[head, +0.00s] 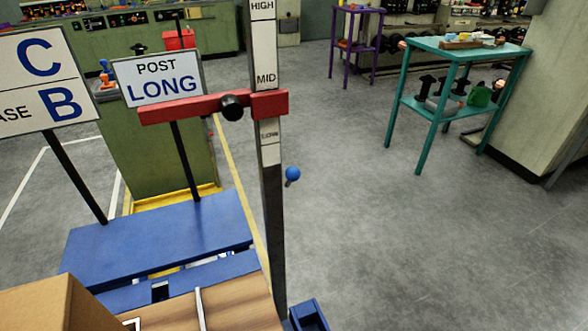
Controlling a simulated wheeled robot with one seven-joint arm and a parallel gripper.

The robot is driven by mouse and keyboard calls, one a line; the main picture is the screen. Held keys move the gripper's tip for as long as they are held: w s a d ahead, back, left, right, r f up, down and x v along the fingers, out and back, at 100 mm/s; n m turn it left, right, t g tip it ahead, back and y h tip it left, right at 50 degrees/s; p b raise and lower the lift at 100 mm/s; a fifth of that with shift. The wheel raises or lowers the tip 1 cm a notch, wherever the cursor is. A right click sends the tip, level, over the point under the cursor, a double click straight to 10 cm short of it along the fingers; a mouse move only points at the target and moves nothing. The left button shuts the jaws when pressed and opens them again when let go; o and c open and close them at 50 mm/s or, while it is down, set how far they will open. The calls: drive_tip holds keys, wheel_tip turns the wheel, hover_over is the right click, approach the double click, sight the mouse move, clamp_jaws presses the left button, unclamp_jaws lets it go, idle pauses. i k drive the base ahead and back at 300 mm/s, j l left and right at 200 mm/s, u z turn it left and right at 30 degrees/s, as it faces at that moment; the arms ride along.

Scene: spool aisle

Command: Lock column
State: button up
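A grey upright column (271,195) stands in the middle of the head view, with white labels HIGH, MID and LOW from top to bottom. A red crossbar (180,107) wraps the column between the MID and LOW labels and reaches left. A black round knob (232,107) sits on the red crossbar, left of the column. A blue ball knob (292,174) on a short dark stem shows just right of the column, below the LOW label. I cannot tell what its stem joins or whether the column is locked. My gripper is not in view.
Signs reading POST LONG (157,78) and C / B (42,80) stand left on black poles. A blue platform (160,238), a wooden top (240,300) and a cardboard box (60,305) fill the lower left. A teal table (425,45) stands right; grey floor between is clear.

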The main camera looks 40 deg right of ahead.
sight(293, 174)
drive_tip(key=i+l+u, duration=0.1)
drive_tip(key=u, duration=0.45)
drive_tip(key=i+l+u, duration=0.15)
drive_tip(key=l+u, duration=0.2)
drive_tip(key=l, duration=0.5)
drive_tip(key=l+u, duration=0.3)
drive_tip(key=l, duration=0.55)
drive_tip(key=l+u, duration=0.15)
drive_tip(key=l, duration=2.8)
drive_tip(key=k, duration=0.05)
